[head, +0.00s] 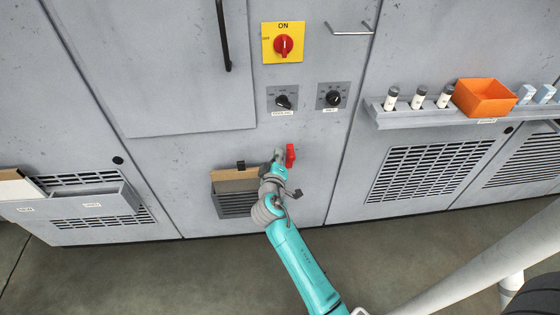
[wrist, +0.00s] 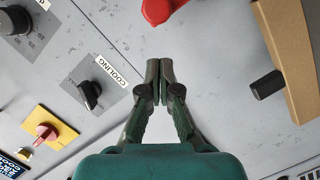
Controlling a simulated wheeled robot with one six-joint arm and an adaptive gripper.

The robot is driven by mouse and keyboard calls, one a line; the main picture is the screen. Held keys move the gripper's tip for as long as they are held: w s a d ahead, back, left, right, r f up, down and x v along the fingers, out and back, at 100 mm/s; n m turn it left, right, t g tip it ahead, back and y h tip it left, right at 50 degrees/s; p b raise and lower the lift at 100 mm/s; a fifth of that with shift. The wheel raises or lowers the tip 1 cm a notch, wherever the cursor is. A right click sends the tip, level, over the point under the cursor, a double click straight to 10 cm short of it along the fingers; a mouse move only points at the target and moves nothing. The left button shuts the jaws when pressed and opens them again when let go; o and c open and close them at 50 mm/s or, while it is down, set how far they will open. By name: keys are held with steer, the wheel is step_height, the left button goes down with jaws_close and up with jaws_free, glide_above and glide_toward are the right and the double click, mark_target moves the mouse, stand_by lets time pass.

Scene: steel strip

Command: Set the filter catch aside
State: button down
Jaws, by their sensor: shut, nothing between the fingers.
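The filter catch (head: 240,165) is a small dark piece on the grey panel, at the top edge of a tan filter (head: 234,186) in a louvred opening. In the wrist view, the catch (wrist: 267,84) sits to the right of the fingers, beside the tan filter edge (wrist: 300,60). My gripper (head: 278,154) is in front of the panel, right of the catch and apart from it. In the wrist view, its fingertips (wrist: 160,68) are together and empty. My wrist hides part of the panel right of the filter.
A red handle (head: 290,155) is close beside my gripper. Above are two black knobs (head: 284,102) and a red switch on a yellow plate (head: 268,55). A shelf (head: 410,122) at right holds an orange bin (head: 484,98). A tray (head: 90,204) stands out at left.

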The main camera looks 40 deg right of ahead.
steer(key=v, duration=1)
steer(key=shift+w+a+r, duration=0.2)
steer(key=shift+a+r, duration=0.1)
steer(key=shift+a, duration=0.05)
steer(key=s+a+f+n+t+y, duration=0.1)
steer(key=s+a+f+y, duration=0.35)
steer(key=s, duration=0.45)
steer(key=s+a+f+n+t+y, duration=0.1)
steer(key=s+a+f+y, duration=0.35)
steer(key=s, duration=0.55)
steer(key=s+a+r+m+y, duration=0.1)
steer(key=s+a+r, duration=0.1)
steer(key=s, duration=0.4)
steer(key=s+a+r+m+t+y, duration=0.1)
steer(key=s+a+r, duration=0.1)
steer(key=s+r, duration=0.3)
steer(key=s+a+r+m, duration=0.1)
steer(key=s+a+r, duration=0.1)
steer(key=s, duration=0.7)
steer(key=shift+r+m+y, duration=0.4)
steer(key=shift+r, duration=0.45)
